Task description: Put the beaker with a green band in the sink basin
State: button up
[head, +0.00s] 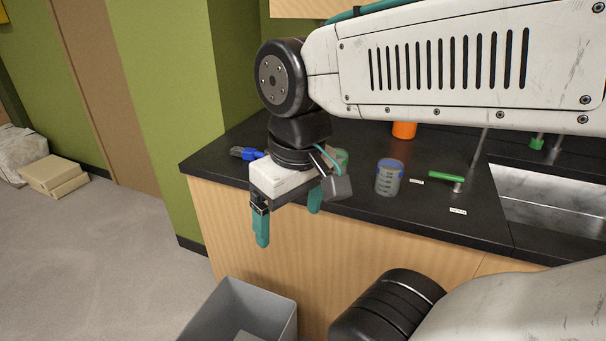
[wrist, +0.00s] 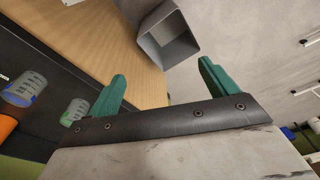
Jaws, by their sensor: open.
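The beaker with a green band (head: 341,157) stands on the black counter, mostly hidden behind my gripper in the head view. It also shows at the left of the wrist view (wrist: 74,112), beside one finger. My gripper (head: 289,218) is open and empty, its teal fingers pointing down in front of the counter's front edge. In the wrist view the fingers (wrist: 162,75) are spread apart with nothing between them. The metal sink basin (head: 555,205) is set into the counter at the right, partly cut off by the frame.
A beaker with a blue band (head: 389,177) stands right of the green-banded one. An orange container (head: 404,130) is behind it. A blue item (head: 247,154) lies at the left. A grey bin (head: 243,308) stands on the floor.

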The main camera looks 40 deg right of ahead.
jog(key=w+d+t, duration=0.2)
jog(key=w+d, duration=1.3)
jog(key=d, duration=0.1)
jog(key=w+d+f+t, duration=0.1)
jog(key=d+f, duration=0.2)
jog(key=d, duration=0.5)
jog(key=w+d+f, duration=0.1)
jog(key=d+f, duration=0.1)
jog(key=d, duration=0.7)
jog(key=x, duration=0.7)
jog(key=shift+s+d+f, duration=0.2)
jog(key=shift+s+d, duration=0.1)
jog(key=shift+s, duration=0.05)
jog(key=shift+w+f, duration=0.1)
jog(key=shift+f, duration=0.2)
jog(key=c, duration=1.2)
jog(key=shift+o, duration=0.2)
jog(key=shift+r, duration=0.15)
